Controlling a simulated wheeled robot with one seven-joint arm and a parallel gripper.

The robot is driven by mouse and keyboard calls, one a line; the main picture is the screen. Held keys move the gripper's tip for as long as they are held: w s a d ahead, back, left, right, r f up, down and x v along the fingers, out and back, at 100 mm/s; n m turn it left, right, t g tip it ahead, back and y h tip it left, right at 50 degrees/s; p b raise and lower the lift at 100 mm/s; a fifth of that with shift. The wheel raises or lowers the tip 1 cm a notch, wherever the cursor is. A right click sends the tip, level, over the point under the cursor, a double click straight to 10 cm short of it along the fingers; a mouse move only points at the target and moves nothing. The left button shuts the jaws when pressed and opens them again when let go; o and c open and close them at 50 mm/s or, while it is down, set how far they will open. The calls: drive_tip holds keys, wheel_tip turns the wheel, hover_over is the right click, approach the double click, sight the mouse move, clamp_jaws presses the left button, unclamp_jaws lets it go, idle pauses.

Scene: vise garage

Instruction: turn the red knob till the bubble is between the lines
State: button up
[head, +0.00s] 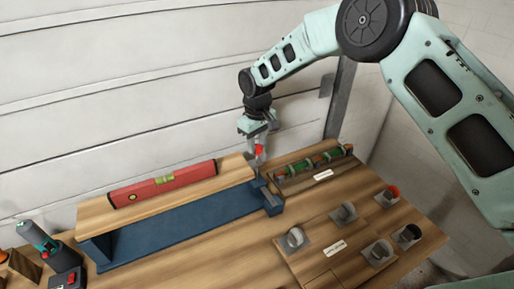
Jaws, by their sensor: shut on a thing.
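A red spirit level (196,173) lies on a wooden plank (232,171) above a long blue base (180,225). Its yellow-green vial (165,180) faces up; the bubble and lines are too small to read. The red knob (259,150) stands near the plank's right end, past the end of the level. My gripper (256,146) comes down on the knob from above and is shut on it. The fingers cover part of the knob, and how it meets the blue base is partly hidden.
Several grey fittings on square plates, one with a red top (390,192), stand at the front right. A dark green power tool (38,238) is at the far left.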

sight(257, 147)
drive_tip(key=shift+n, duration=0.3)
drive_tip(key=o, duration=1)
wheel_tip(257, 147, up, 18)
drive_tip(key=b, duration=0.4)
drive_tip(key=shift+f, duration=0.25)
